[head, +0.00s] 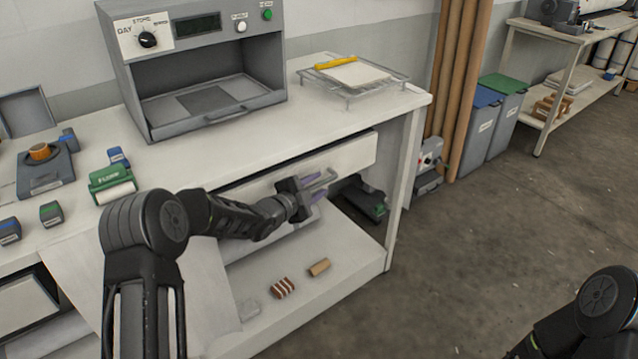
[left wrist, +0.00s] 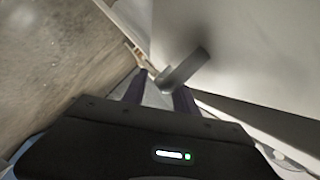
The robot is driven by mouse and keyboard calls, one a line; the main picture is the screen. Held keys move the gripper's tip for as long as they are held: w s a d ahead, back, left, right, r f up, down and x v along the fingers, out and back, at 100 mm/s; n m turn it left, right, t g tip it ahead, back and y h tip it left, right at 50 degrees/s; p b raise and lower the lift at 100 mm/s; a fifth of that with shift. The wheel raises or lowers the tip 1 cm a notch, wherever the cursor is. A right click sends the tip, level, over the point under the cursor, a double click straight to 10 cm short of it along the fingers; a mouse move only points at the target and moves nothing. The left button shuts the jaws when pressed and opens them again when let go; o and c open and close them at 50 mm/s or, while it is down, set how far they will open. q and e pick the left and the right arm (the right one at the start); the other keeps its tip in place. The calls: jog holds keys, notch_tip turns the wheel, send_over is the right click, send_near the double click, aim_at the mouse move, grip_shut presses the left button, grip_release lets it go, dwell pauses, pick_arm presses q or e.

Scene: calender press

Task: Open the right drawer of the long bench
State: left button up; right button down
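The long bench (head: 220,150) has a pale right drawer front (head: 345,155) under its top. A thin dark gap shows above that front; I cannot tell whether the drawer stands slightly open. A grey bar handle (head: 326,177) sticks out from the front and also shows in the left wrist view (left wrist: 184,68). My left gripper (head: 315,185) is at the handle, its purple-padded fingers apart. In the left wrist view the handle's near end lies at the gap between the fingertips (left wrist: 160,88); contact is unclear. My right gripper is out of view.
A grey oven-like machine (head: 200,70) and a wire rack (head: 350,80) stand on the bench. Bins (head: 490,120) stand right; the floor (head: 480,260) in front is clear.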

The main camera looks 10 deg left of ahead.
pick_arm(q)
jog(key=shift+w+d+f, duration=0.15)
jog(key=shift+w+d, duration=0.1)
jog(key=shift+w, duration=0.4)
grip_shut()
dwell(1.0)
